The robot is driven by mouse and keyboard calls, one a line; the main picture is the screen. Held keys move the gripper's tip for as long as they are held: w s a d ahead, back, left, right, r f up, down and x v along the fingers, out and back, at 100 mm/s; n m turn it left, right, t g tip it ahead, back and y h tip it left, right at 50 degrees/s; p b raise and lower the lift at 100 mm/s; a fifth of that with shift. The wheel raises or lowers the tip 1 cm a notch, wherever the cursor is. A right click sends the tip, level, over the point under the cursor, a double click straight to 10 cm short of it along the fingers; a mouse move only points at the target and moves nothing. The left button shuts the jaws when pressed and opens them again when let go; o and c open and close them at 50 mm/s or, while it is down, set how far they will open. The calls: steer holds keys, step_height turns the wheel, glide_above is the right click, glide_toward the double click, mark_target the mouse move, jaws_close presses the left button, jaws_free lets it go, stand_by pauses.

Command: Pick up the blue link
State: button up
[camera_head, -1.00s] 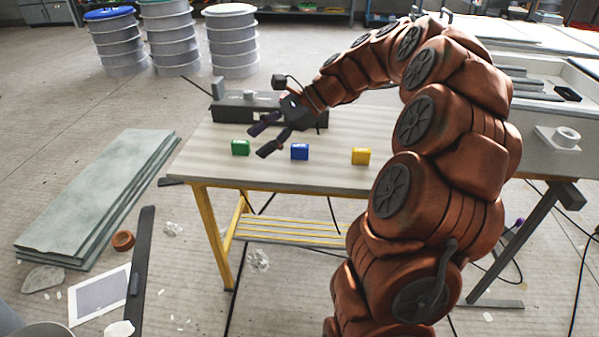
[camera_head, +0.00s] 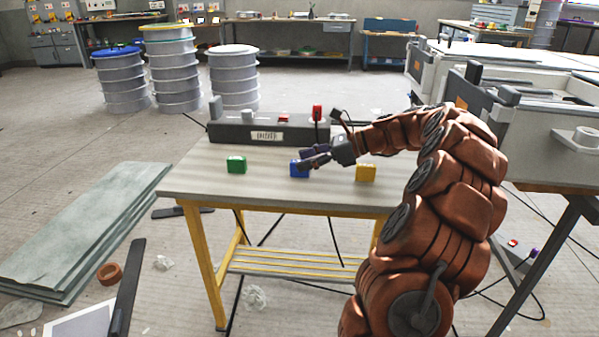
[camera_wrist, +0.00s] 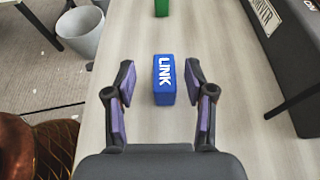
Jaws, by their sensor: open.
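The blue link (camera_head: 297,169) is a small blue block standing on the table, partly hidden behind my gripper in the head view. In the wrist view the blue link (camera_wrist: 164,80) carries white "LINK" lettering and lies between the lines of my two fingers, towards their tips. My gripper (camera_wrist: 163,97) is open, with one purple-padded finger on each side of the block and a gap on both sides. In the head view my gripper (camera_head: 316,161) is low over the table at the block.
A green block (camera_head: 236,165) stands left of the blue link and a yellow block (camera_head: 366,173) stands right. A long dark box (camera_head: 229,131) with a label and upright parts lies behind them. The table (camera_head: 215,186) is clear in front of the blocks.

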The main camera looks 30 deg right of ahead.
mark_target(291, 175)
steer(key=b+x, duration=0.1)
steer(key=x, duration=0.1)
steer(key=b+x, duration=0.1)
steer(key=x, duration=0.1)
steer(key=shift+w+f, duration=0.3)
steer(key=shift+f, duration=0.1)
jaws_close()
